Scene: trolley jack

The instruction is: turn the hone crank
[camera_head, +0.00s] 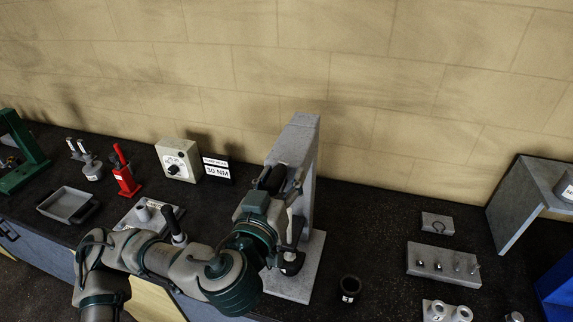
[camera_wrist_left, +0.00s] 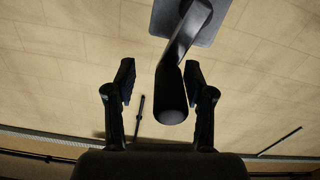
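A grey upright stand (camera_head: 303,135) on a flat grey base stands on the dark bench, centre right in the head view. My left gripper (camera_head: 272,178) is at its upper left side, and my wrist hides part of it. In the left wrist view the crank (camera_wrist_left: 184,45) runs from a grey plate (camera_wrist_left: 207,12) down to a dark round handle (camera_wrist_left: 171,100). My left gripper (camera_wrist_left: 160,78) is open there. The handle lies between its two fingers, nearer the right one; I cannot tell whether they touch. In the head view the crank is mostly hidden. My right gripper is not in view.
Left on the bench are a red tool (camera_head: 125,173), a grey tray (camera_head: 66,205), a dial box (camera_head: 178,160) and a "30 NM" sign (camera_head: 217,170). A black cup (camera_head: 349,289), a pin block (camera_head: 443,264) and a grey shelf (camera_head: 520,205) stand to the right.

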